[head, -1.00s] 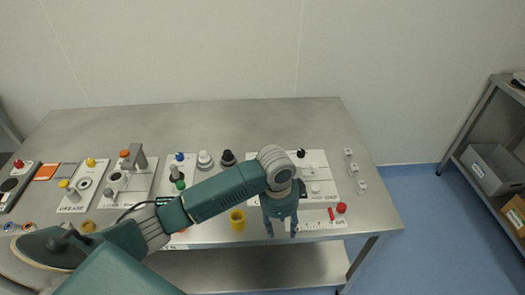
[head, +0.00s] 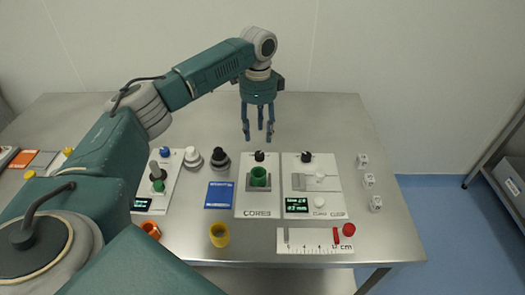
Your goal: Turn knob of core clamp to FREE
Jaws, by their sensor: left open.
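My left gripper (head: 258,132) is open and empty. It points down above the far part of the table, just behind the panel lettered CORES (head: 243,203). That panel carries a green cup-like core (head: 259,177) in a dark holder and a small black knob (head: 259,156) at its far edge. The fingertips appear beyond this knob, apart from it. A second panel to its right has another black knob (head: 306,157), a small green display (head: 296,205) and white parts. I cannot read any FREE mark or which way either knob points. My right gripper is out of view.
A blue card (head: 219,195), a yellow cup (head: 219,235) and a white ruler (head: 315,247) with a red part lie nearby. Black (head: 220,160) and white (head: 193,158) round pieces stand left of the CORES panel. The table's back is clear.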

